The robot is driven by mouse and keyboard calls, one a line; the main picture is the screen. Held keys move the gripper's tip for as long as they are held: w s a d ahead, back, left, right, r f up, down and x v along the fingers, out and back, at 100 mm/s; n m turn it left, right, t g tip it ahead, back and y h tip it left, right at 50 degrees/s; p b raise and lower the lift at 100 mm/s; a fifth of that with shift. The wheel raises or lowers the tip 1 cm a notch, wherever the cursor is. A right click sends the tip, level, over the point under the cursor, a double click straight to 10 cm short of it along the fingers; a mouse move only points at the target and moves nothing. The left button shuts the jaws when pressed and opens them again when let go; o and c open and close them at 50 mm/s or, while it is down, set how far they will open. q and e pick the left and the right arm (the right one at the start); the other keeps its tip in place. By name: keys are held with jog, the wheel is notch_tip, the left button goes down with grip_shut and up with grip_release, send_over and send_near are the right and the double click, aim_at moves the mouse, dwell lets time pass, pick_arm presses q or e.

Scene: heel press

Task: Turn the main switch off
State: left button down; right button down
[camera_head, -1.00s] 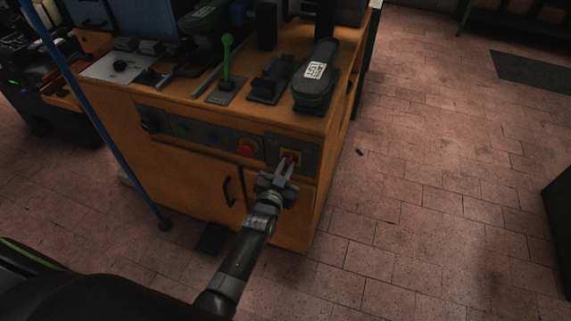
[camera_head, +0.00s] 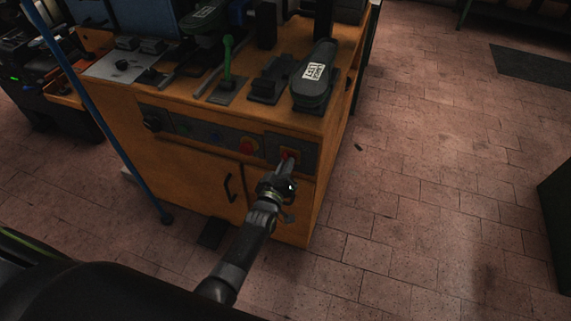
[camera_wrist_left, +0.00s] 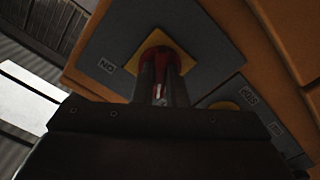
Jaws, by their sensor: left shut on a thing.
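The main switch is a red knob (camera_head: 290,155) on a yellow square plate, at the right end of the grey panel on the orange cabinet front. My left gripper (camera_head: 287,164) is shut on this knob. In the left wrist view the red knob (camera_wrist_left: 157,60) sits between the two fingertips (camera_wrist_left: 162,75), and the fingers hide part of it. The yellow plate (camera_wrist_left: 133,62) shows around it, with an "ON" label (camera_wrist_left: 106,66) on the grey panel beside it. The knob's exact setting is hard to tell. My right gripper is not in view.
A red stop button (camera_head: 247,147) sits left of the switch on the control panel (camera_head: 207,134). The cabinet top holds a green-knobbed lever (camera_head: 228,60) and a dark labelled pad (camera_head: 314,80). A blue pole (camera_head: 105,130) stands at left.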

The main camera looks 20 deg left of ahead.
pick_arm(q)
jog(key=shift+n, duration=0.9)
jog(key=c, duration=1.5)
grip_release()
jog(key=shift+o, duration=0.2)
jog(key=shift+s, duration=0.15)
jog(key=s+p, duration=0.3)
jog(key=s, duration=1.4)
jog(key=shift+a, duration=0.25)
